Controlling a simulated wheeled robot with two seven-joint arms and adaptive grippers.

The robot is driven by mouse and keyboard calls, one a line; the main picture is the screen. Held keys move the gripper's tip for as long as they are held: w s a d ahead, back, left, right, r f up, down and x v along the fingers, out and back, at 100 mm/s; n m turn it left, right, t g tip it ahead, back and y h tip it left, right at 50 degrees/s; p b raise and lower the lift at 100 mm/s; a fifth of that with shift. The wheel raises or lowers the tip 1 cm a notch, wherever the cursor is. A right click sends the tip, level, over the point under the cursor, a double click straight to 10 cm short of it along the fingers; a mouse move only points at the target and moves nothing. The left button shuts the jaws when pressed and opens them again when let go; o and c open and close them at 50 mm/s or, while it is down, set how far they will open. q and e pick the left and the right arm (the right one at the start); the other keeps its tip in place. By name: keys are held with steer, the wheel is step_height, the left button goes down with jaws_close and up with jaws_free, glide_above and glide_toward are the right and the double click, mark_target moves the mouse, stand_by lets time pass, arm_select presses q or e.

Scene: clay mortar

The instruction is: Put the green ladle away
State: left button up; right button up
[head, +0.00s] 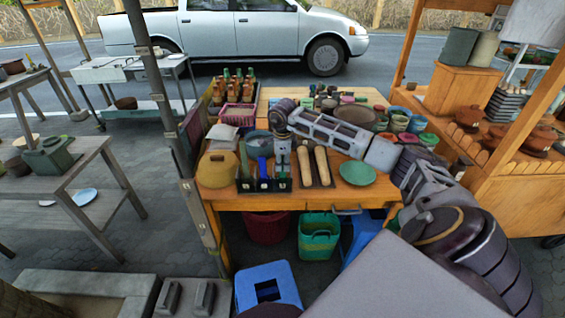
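My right arm reaches in from the right, across the orange wooden table (330,199). Its gripper (282,168) points down over the right part of a dark utensil holder (265,186). The fingertips are small and partly blend with the holder, so I cannot tell whether they are open or shut. A thin green piece (245,160), perhaps a handle, stands at the left part of the holder, and a blue piece (262,167) stands in its middle. I cannot make out the green ladle for certain. My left gripper is out of view.
Two wooden rolling pins (322,166) lie in a dark tray right of the holder. A green plate (357,173) is further right. A yellowish lidded pot (217,169) is at the left. Bottles (234,86) and bowls (398,123) crowd the back. A post (160,95) rises at the left.

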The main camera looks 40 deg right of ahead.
steer(key=shift+s+a+r, duration=0.2)
steer(key=shift+s+r, duration=0.05)
steer(key=shift+r, duration=1.7)
steer(key=shift+s+a+r, duration=0.2)
steer(key=shift+r, duration=1.8)
steer(key=shift+s+a+r, duration=0.2)
steer(key=shift+s+r, duration=0.05)
steer(key=shift+r, duration=1.7)
